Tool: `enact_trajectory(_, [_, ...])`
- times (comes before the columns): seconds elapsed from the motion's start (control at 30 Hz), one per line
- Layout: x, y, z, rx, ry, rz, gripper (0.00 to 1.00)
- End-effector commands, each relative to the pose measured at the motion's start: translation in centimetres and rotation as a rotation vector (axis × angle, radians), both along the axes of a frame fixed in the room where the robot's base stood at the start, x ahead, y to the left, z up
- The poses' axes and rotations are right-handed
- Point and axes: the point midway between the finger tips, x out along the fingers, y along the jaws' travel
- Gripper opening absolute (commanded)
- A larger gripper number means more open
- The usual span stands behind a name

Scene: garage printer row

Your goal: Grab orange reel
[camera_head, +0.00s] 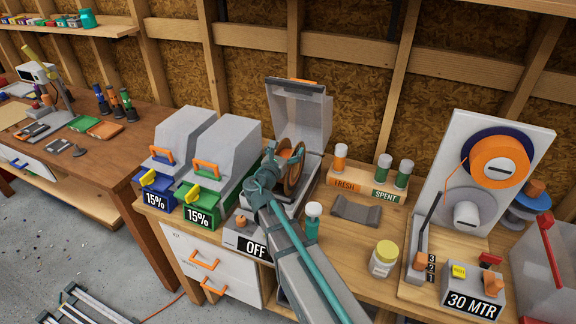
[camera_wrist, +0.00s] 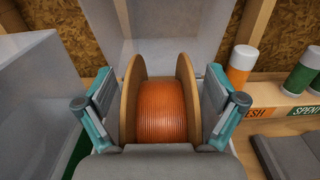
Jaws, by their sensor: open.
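An orange reel (camera_wrist: 162,112) with brown side flanges stands upright between the fingers of my gripper (camera_wrist: 160,95) in the wrist view. The fingers are open, one at each side of the reel; I cannot tell whether they touch the flanges. In the head view the reel (camera_head: 293,166) sits in the grey box with its lid raised (camera_head: 300,110), and my gripper (camera_head: 266,174) reaches it from the front left, partly hiding it. A larger orange disc (camera_head: 499,160) is mounted on the white panel at the right.
Two closed grey boxes (camera_head: 178,140) marked 15% stand just left. An OFF label (camera_head: 254,247) is on the open box's front. The FRESH and SPENT rack (camera_head: 366,188) is right of the open box.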

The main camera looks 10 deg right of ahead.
Motion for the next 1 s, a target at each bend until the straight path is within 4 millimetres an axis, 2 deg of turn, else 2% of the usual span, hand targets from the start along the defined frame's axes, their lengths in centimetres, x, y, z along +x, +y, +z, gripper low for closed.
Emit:
enact_trajectory(0.1, [-0.06, 0.03, -0.04, 0.0, 0.0, 0.001, 0.94])
enact_trajectory(0.13, [-0.06, 0.03, -0.04, 0.0, 0.0, 0.001, 0.9])
enact_trajectory(0.67, [-0.03, 0.02, -0.14, 0.002, 0.001, 0.0, 0.02])
enact_trajectory(1.0, [-0.02, 0.0, -0.13, 0.002, 0.001, 0.0, 0.0])
